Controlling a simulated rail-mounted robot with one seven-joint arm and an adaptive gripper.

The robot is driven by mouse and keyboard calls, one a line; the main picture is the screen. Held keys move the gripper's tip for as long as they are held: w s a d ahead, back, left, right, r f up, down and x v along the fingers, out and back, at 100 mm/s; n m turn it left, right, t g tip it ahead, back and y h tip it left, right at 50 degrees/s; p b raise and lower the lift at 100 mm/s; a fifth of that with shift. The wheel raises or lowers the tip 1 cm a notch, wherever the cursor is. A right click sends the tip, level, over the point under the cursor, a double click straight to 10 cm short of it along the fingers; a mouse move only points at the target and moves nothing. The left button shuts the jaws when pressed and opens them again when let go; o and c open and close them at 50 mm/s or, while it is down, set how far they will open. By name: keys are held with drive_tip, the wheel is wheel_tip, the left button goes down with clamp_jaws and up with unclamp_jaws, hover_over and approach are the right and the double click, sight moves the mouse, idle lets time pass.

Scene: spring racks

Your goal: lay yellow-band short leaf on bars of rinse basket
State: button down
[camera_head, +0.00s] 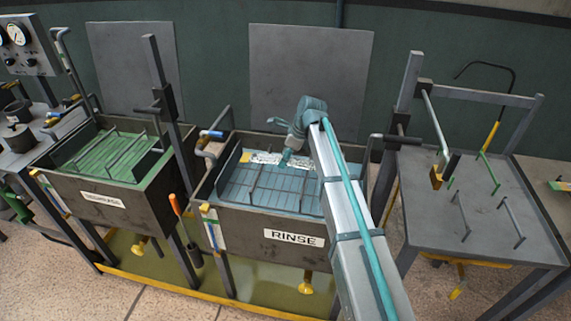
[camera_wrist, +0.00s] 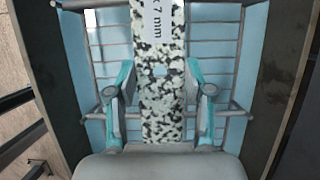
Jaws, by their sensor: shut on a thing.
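The short leaf (camera_head: 266,158) is a flat, speckled black-and-white strip with a yellow end at its left in the head view. In the wrist view the leaf (camera_wrist: 163,115) runs lengthwise between my fingers, with a hole and a white label ending in "7 mm". My gripper (camera_head: 284,163) is shut on the leaf, one teal-tipped finger at each side in the wrist view (camera_wrist: 158,85). The rinse basket's bars (camera_head: 257,184) lie below in the rinse tank, also visible in the wrist view (camera_wrist: 104,112). Whether the leaf touches the bars is unclear.
The dark rinse tank (camera_head: 240,215) has walls close around the basket. A tank with green liquid (camera_head: 108,155) stands at left. A grey table (camera_head: 478,205) with upright pegs and a frame stands at right. My arm hides the tank's right part.

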drive_tip(key=shift+w+d+f+p, duration=0.1)
drive_tip(key=shift+w+f+p, duration=0.1)
drive_tip(key=shift+f, duration=0.7)
drive_tip(key=shift+w+f+p, duration=0.1)
drive_tip(key=shift+f+p, duration=0.05)
drive_tip(key=shift+f, duration=0.7)
drive_tip(key=shift+s+f, duration=0.1)
drive_tip(key=shift+f, duration=0.35)
drive_tip(key=shift+c, duration=2.2)
unclamp_jaws()
drive_tip(key=shift+f, duration=0.1)
drive_tip(key=shift+r, duration=0.45)
drive_tip(key=b+v, duration=0.2)
drive_tip(key=v, duration=1)
drive_tip(key=shift+r, duration=0.15)
